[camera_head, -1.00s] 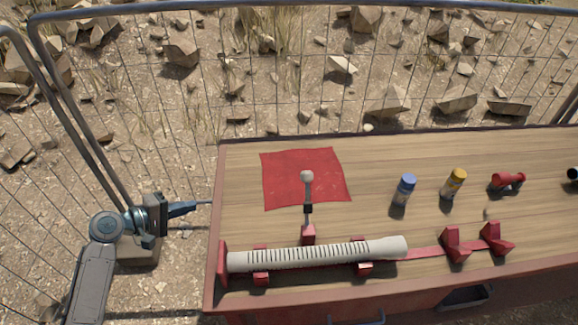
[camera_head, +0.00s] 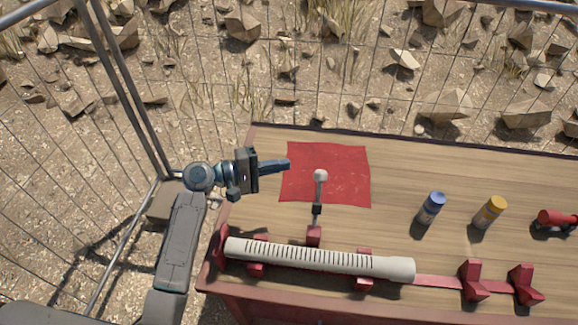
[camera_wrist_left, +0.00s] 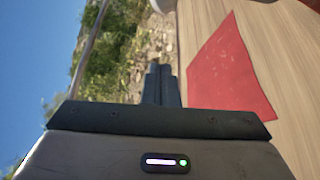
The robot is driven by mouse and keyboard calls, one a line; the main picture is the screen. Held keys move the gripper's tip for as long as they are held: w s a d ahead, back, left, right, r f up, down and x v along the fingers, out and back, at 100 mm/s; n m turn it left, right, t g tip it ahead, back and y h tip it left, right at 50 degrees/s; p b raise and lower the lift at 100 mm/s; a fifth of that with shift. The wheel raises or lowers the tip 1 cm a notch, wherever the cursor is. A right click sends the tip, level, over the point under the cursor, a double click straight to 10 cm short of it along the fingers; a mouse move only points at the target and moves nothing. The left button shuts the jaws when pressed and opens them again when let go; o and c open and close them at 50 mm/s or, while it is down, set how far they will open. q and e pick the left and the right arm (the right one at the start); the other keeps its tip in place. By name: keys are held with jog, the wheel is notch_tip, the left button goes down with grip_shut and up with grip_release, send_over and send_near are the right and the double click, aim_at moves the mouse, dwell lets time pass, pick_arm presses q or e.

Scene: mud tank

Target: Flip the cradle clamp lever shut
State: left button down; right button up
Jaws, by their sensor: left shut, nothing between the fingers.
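The clamp lever (camera_head: 317,209) stands up from its red base (camera_head: 314,236) behind the cradle, with a pale round knob (camera_head: 320,175) on top. A white slotted tube (camera_head: 320,260) lies in the red cradle along the front of the bench. My left gripper (camera_head: 288,164) is shut and empty, to the left of the knob and apart from it, over the left edge of the red cloth. In the left wrist view its shut fingers (camera_wrist_left: 161,84) point away, beside the red cloth. My right gripper is in neither view.
A red cloth (camera_head: 345,160) lies flat on the wooden bench (camera_head: 400,185). A blue-capped bottle (camera_head: 431,210), a yellow bottle (camera_head: 489,213) and a red object (camera_head: 558,220) stand to the right. Red cradle blocks (camera_head: 472,283) are at front right. A wire fence (camera_head: 350,95) runs behind.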

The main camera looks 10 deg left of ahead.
pick_arm(q)
jog(key=b+x, duration=0.2)
jog(key=x, duration=0.7)
jog(key=s+p, duration=0.1)
jog(key=s, duration=0.1)
jog(key=s+r+p, duration=0.1)
jog(key=s, duration=0.1)
jog(key=shift+s, duration=0.15)
jog(key=shift+a, duration=0.1)
